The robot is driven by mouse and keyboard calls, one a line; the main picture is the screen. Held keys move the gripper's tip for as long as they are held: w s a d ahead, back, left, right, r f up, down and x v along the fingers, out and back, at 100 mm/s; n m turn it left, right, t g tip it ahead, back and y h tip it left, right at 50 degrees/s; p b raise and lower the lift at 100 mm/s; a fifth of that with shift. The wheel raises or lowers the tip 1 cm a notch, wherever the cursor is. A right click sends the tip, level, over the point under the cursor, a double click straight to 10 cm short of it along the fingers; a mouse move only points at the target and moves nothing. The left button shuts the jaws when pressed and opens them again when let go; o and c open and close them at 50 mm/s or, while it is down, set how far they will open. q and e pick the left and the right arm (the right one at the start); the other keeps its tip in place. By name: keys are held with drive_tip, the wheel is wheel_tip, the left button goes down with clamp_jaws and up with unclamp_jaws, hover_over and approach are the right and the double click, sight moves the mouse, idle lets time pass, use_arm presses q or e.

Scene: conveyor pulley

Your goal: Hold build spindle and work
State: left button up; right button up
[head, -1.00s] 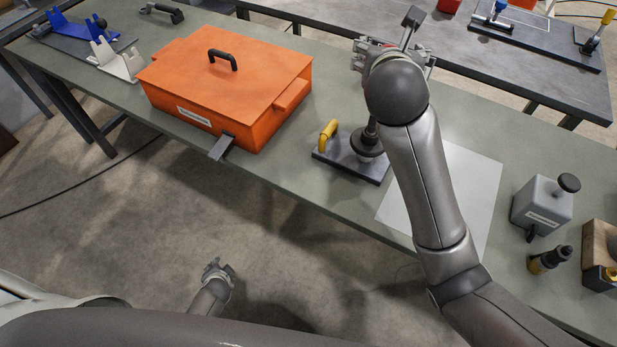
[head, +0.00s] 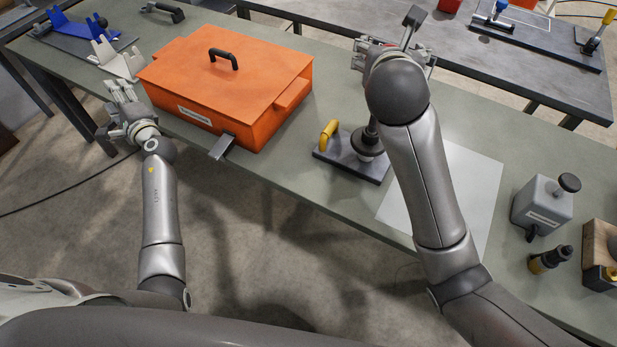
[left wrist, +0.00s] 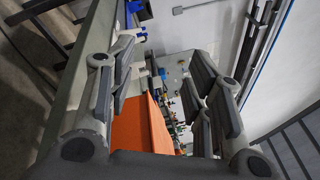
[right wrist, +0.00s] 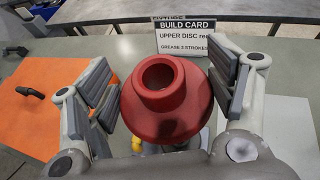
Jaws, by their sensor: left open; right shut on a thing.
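The build spindle (head: 367,142) stands on a dark base plate (head: 350,168) with a yellow toggle handle (head: 328,134); my right arm partly hides it. My right gripper (head: 392,48) is above and beyond the base plate, mostly hidden behind its own arm. In the right wrist view it is shut on a red stepped disc (right wrist: 165,103) with a central bore. A build card (right wrist: 184,36) reading "UPPER DISC red, GREASE 3 STROKES" stands behind the disc. My left gripper (head: 122,92) is open and empty by the table's front edge, left of the orange box; its spread fingers (left wrist: 160,85) show in the left wrist view.
The closed orange box (head: 225,85) has a black handle. A pale V-shaped cradle (head: 117,62) and a blue one (head: 65,25) stand at the left. A white sheet (head: 470,185), a grey block with a black knob (head: 542,205) and a dark-and-yellow cylinder (head: 550,259) are at the right.

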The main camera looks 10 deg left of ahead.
use_arm(q)
drive_tip(key=w+d+r+m+t+h, duration=0.2)
drive_tip(key=w+d+r+m+t, duration=0.4)
drive_tip(key=d+r+m, duration=0.25)
drive_tip(key=m+t+h, duration=0.2)
drive_tip(key=m+h, duration=1.5)
drive_tip(key=m, duration=0.1)
hover_over(323, 144)
drive_tip(key=s+a, duration=0.4)
wheel_tip(323, 144, down, 13)
drive_tip(key=shift+n+g+y, duration=0.5)
drive_tip(key=shift+n+y, duration=0.15)
drive_tip(key=shift+y, duration=0.05)
drive_tip(key=s+d+f, duration=0.1)
drive_tip(key=s, duration=0.1)
drive_tip(key=s+f, duration=0.2)
drive_tip(key=s+d+f, duration=0.1)
drive_tip(key=s, duration=0.1)
drive_tip(key=shift+s+d+f, duration=0.3)
drive_tip(key=shift+s+f, duration=0.1)
drive_tip(key=w, duration=0.4)
drive_tip(key=w+d, duration=0.1)
drive_tip(key=w, duration=0.6)
drive_tip(key=shift+w+d+f, duration=0.1)
drive_tip(key=shift+w+d, duration=0.1)
drive_tip(key=shift+w, duration=0.2)
drive_tip(key=shift+c, duration=0.3)
clamp_jaws()
